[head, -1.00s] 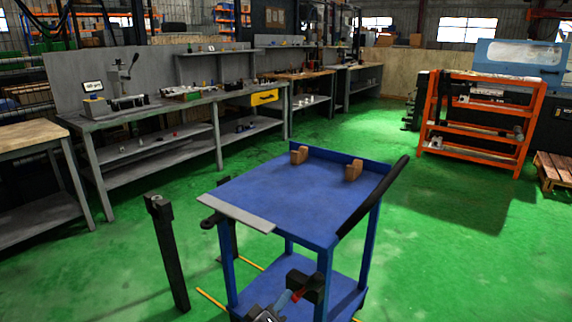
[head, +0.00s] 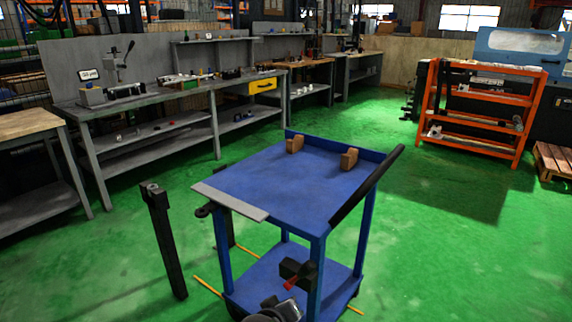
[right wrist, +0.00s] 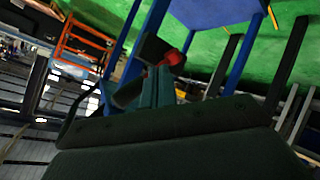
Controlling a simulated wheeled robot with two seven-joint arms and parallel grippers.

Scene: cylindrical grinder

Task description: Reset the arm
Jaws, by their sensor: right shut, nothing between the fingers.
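In the right wrist view the right gripper (right wrist: 150,68) shows dark fingers beside the red part, with blue cart legs behind. I cannot tell how close the gripper is to the cart leg. My left gripper is not in view.
Two brown blocks (head: 349,159) stand at the cart's far edge. A grey plate (head: 230,202) lies along its left edge. A black post (head: 163,240) stands left of the cart. A grey workbench (head: 150,100) and orange rack (head: 480,110) stand beyond. Green floor is open at right.

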